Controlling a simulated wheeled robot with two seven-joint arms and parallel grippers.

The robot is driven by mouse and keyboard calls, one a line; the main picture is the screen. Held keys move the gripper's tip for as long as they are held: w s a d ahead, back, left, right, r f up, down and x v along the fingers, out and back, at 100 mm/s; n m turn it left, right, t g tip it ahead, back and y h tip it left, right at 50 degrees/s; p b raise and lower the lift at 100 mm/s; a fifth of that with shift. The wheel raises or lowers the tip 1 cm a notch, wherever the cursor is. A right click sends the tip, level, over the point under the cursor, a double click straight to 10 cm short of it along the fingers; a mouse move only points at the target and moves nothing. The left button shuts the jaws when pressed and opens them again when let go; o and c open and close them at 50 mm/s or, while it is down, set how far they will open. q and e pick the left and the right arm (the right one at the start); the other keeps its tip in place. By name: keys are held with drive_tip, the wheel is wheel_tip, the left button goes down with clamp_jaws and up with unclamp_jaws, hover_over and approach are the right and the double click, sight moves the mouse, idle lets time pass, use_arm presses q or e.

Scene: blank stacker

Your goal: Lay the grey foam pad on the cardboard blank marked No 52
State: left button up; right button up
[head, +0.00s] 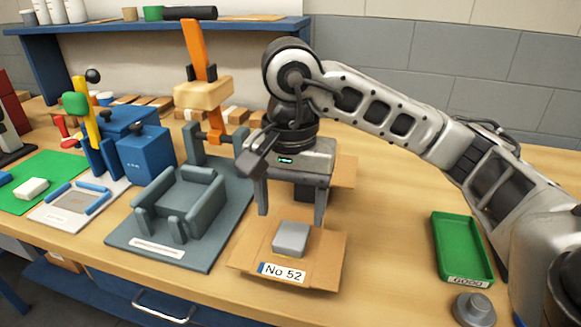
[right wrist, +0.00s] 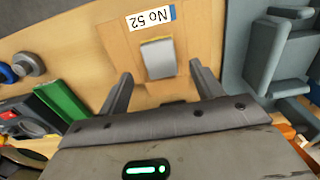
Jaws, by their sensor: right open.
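The grey foam pad (head: 291,239) lies on the cardboard blank marked No 52 (head: 320,272), near the middle of it and behind the label. In the right wrist view the pad (right wrist: 158,58) shows whole on the blank (right wrist: 119,42), with bare cardboard around it. My right gripper (head: 291,215) is open and empty just above and behind the pad. Its two fingers (right wrist: 160,85) stand apart on either side in the wrist view, and neither touches the pad. My left gripper is not in view.
A grey fixture (head: 180,205) stands left of the blank. A green tray (head: 437,250) labelled GOOD and a grey knob (head: 473,309) are at the right. Another piece of cardboard (head: 346,171) lies behind my gripper. Bare table lies between the blank and the tray.

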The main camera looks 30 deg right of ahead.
sight(291, 237)
wheel_tip(291, 237, up, 7)
drive_tip(key=p, duration=0.1)
drive_tip(key=shift+s+f, duration=0.1)
drive_tip(key=shift+f, duration=0.05)
idle(0.5)
